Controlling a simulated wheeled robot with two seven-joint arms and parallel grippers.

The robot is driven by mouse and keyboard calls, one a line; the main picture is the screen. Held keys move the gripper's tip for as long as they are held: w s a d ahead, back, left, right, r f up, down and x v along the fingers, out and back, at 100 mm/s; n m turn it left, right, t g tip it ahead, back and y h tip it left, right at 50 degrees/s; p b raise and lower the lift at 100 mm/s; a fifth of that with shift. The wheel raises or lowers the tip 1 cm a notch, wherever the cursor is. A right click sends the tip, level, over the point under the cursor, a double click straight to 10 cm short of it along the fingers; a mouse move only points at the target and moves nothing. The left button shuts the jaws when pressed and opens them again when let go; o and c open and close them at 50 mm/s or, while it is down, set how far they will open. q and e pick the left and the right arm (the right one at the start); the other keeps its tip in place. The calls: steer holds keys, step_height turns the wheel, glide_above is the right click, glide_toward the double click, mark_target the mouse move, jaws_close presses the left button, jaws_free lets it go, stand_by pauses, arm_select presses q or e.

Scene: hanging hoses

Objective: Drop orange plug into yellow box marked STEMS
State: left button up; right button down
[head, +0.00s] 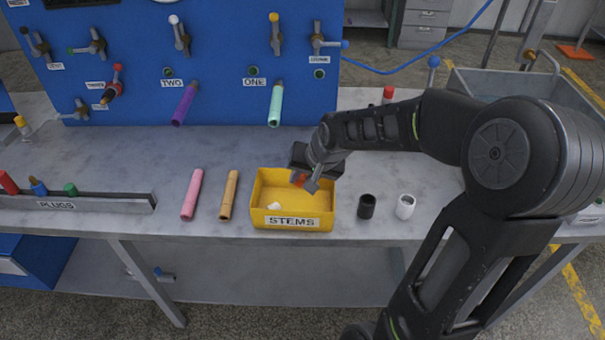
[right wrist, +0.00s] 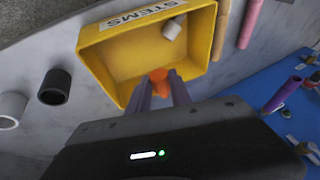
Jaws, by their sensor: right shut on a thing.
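The yellow box (head: 263,222) marked STEMS stands on the grey table near its front edge. A small white piece (head: 274,206) lies inside it, also seen in the right wrist view (right wrist: 173,29). My right gripper (head: 307,183) is over the right part of the box. It is shut on the orange plug (head: 298,178), which also shows between the fingertips in the right wrist view (right wrist: 159,77). The plug appears above the box opening; its exact height is hard to tell. My left gripper is not in view.
A black cup (head: 367,206) and a white cup (head: 405,207) stand right of the box. A pink tube (head: 192,194) and an orange-tan tube (head: 229,195) lie left of it. A grey PLUGS rack (head: 100,203) is at far left. A blue panel (head: 220,60) stands behind.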

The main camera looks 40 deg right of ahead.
steer(key=shift+f+b, duration=0.35)
steer(key=shift+f, duration=0.55)
steer(key=c, duration=1.1)
jaws_free()
steer(key=v, duration=0.7)
steer(key=shift+s+r, duration=0.2)
steer(key=shift+r, duration=0.15)
